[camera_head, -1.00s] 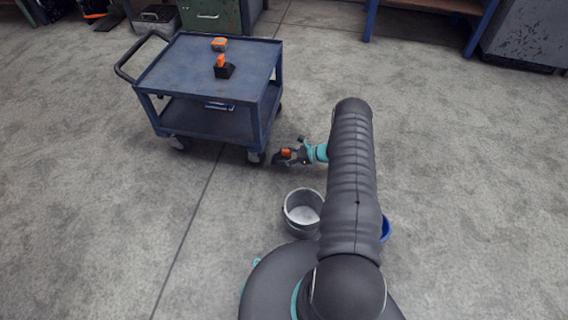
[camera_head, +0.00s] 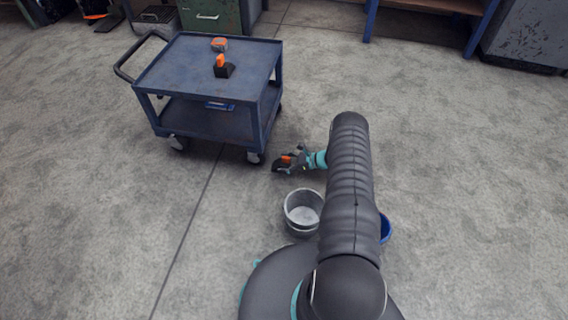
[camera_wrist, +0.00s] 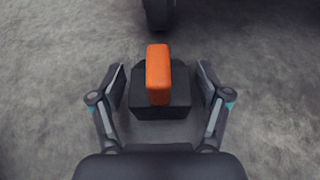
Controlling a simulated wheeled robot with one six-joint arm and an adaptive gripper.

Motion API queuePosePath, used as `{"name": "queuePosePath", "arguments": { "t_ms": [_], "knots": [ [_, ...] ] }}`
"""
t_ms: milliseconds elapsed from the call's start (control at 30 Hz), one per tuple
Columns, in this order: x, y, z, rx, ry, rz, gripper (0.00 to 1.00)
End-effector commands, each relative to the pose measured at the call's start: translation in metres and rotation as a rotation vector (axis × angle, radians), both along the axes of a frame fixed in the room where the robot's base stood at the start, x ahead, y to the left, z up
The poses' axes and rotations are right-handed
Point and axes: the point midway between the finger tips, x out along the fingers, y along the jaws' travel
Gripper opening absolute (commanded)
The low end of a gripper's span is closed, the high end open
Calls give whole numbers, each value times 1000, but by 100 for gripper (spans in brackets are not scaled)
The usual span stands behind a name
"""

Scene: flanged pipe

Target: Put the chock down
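The chock is a black block with an upright orange grip. In the wrist view the chock (camera_wrist: 160,97) sits centred between the fingers of my gripper (camera_wrist: 161,86), with a gap on each side. In the head view my gripper (camera_head: 289,160) is low by the floor, right of the cart's near right wheel, and the chock's orange grip (camera_head: 286,159) shows between its fingers. The chock appears to rest on the concrete floor. The gripper is open around it, and its underside is hidden.
A blue cart (camera_head: 205,62) stands to the left, with another orange-and-black block (camera_head: 223,67) and an orange item (camera_head: 219,44) on top. A cart wheel (camera_wrist: 158,12) is just beyond the chock. A grey bucket (camera_head: 303,212) and a partly hidden blue bucket (camera_head: 385,229) are nearer me.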

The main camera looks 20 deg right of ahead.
Motion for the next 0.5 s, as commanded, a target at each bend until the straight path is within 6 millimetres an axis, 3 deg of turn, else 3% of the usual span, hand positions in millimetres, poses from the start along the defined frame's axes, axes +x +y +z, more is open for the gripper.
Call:
{"name": "queuePosePath", "arguments": {
  "t_ms": [400, 500],
  "knots": [
    [0, 0, 6, 0, 0, 0, 81],
    [-7, -13, 9, 0, 0, -3, 81]
  ]
}}
